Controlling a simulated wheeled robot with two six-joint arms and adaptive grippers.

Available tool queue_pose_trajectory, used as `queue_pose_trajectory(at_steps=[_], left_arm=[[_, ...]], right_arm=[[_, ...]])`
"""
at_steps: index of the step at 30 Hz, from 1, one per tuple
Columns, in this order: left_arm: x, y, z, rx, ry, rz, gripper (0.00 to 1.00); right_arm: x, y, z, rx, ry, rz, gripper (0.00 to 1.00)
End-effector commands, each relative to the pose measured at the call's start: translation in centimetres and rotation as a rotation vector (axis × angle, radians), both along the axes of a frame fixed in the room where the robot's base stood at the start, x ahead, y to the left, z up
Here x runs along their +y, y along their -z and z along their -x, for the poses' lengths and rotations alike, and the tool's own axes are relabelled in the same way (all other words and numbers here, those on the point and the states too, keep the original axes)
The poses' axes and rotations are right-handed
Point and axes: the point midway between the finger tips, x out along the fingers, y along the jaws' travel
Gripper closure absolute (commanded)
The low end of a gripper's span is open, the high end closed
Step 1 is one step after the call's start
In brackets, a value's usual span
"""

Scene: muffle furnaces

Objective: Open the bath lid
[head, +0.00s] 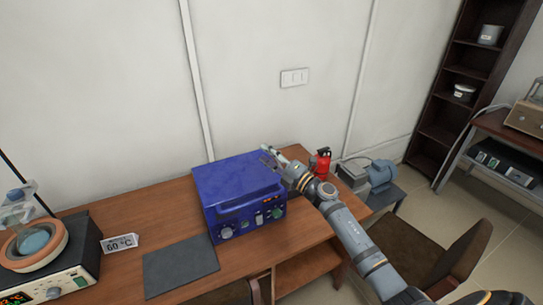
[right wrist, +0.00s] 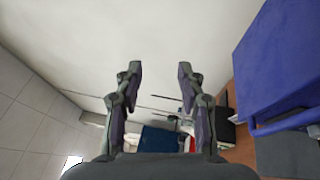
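A blue box-shaped unit (head: 240,185), apparently the bath, stands on the wooden table; its top looks closed. Its front has knobs and a green switch. In the right wrist view the blue unit (right wrist: 285,65) fills the right side. My right gripper (head: 268,157) is by the unit's back right top corner; whether it touches cannot be told from the head view. In the right wrist view my right gripper (right wrist: 157,72) has its fingers apart with nothing between them, and the unit lies to their right. My left gripper is not in view.
On the wooden table (head: 130,215) lie a dark grey mat (head: 180,266) and a "60 °C" sign (head: 120,243). A heater with a flask (head: 36,240) stands at left. A red bottle (head: 322,162) is right of my gripper, with a grey-blue pump (head: 380,174) beyond. A chair (head: 440,240) is at right.

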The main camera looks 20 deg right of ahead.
Motion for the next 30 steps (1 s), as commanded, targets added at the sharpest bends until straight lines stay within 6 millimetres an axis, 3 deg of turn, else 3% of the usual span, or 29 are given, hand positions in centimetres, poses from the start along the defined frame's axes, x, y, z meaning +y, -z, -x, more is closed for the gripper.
queue_pose_trajectory(at_steps=[7,26,28,30], left_arm=[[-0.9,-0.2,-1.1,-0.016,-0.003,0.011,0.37],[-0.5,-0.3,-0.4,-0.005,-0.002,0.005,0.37],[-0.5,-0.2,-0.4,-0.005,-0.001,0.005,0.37],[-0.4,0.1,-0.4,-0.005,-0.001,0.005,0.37]], right_arm=[[-0.6,-0.3,1.3,0.002,-0.001,0.0,0.61],[-0.6,-0.3,1.4,0.002,0.0,0.0,0.61],[-0.7,0.0,1.3,0.008,0.003,-0.006,0.61],[-1.2,1.8,1.3,0.039,0.02,-0.039,0.61]])
